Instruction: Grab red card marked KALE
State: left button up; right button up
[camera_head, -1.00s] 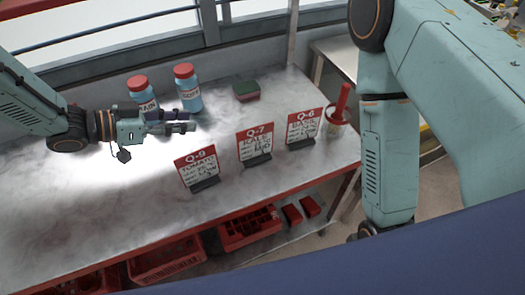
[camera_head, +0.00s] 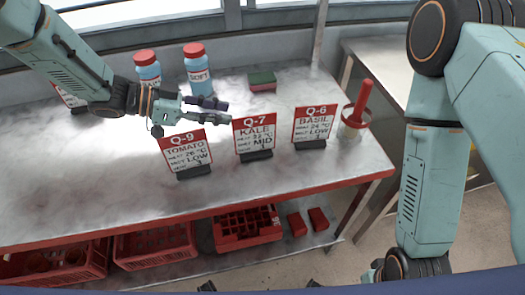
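The red-and-white card marked Q-7 KALE (camera_head: 255,133) stands upright in a dark holder (camera_head: 256,155) on the marbled table, between two similar cards. My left gripper (camera_head: 228,112) reaches in from the left, its fingers apart and nothing seen between them. Its fingertips are just left of the KALE card's upper left edge in the picture; I cannot tell whether they touch it.
The TOMATO card (camera_head: 186,150) stands left, the BASIL card (camera_head: 315,125) right. Behind are two blue bottles (camera_head: 198,78) with red caps and a green-and-red sponge (camera_head: 262,81). A red-handled tool in a holder (camera_head: 358,110) stands right. Red crates (camera_head: 153,243) sit below.

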aim_at(248, 118)
pick_arm(q)
jog(key=x, duration=0.7)
jog(key=shift+a+f+b, duration=0.15)
jog(key=shift+f+b, duration=0.15)
jog(key=shift+b, duration=0.05)
jog(key=shift+w+d+f, duration=0.1)
jog(key=shift+w+d, duration=0.05)
jog(key=shift+d, duration=0.3)
grip_shut()
